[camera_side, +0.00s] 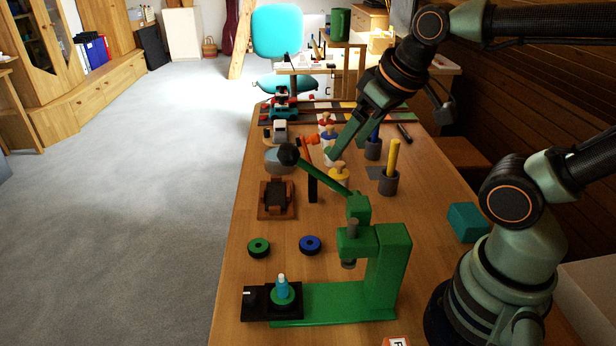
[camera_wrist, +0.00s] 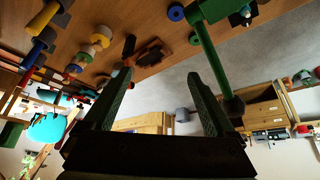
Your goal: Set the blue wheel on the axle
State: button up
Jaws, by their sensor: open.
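The blue wheel (camera_side: 310,245) lies flat on the table, a dark-rimmed disc with a blue face. It also shows at the top of the wrist view (camera_wrist: 176,12). The likely axle is a short light-blue peg (camera_side: 281,285) standing upright on a green round base in the black block at the green press's left end. My gripper (camera_side: 334,154) is open, with nothing visible between its fingers. It is well behind the wheel, over the far part of the table near the colored knobs. Its two fingers also show in the wrist view (camera_wrist: 158,75).
A green wheel (camera_side: 259,247) lies left of the blue one. The green press (camera_side: 388,265) has a long lever with a black ball (camera_side: 288,154) reaching back left. A brown wooden block (camera_side: 277,199), grey cups (camera_side: 388,183) and several knobs stand behind. Bare table surrounds the wheels.

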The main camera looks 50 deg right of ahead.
notch_tip(320, 180, up, 5)
jog(key=m+g, duration=0.6)
jog(key=m, duration=1.6)
send_over(310, 237)
jog(key=a, duration=0.1)
jog(key=f, duration=2)
jog(key=s+f, duration=0.1)
jog(key=f, duration=0.8)
jog(key=shift+s+a+f, duration=0.1)
jog(key=shift+a+f, duration=0.05)
jog(key=shift+f, duration=0.25)
jog(key=c, duration=1.4)
jog(key=shift+r, duration=0.1)
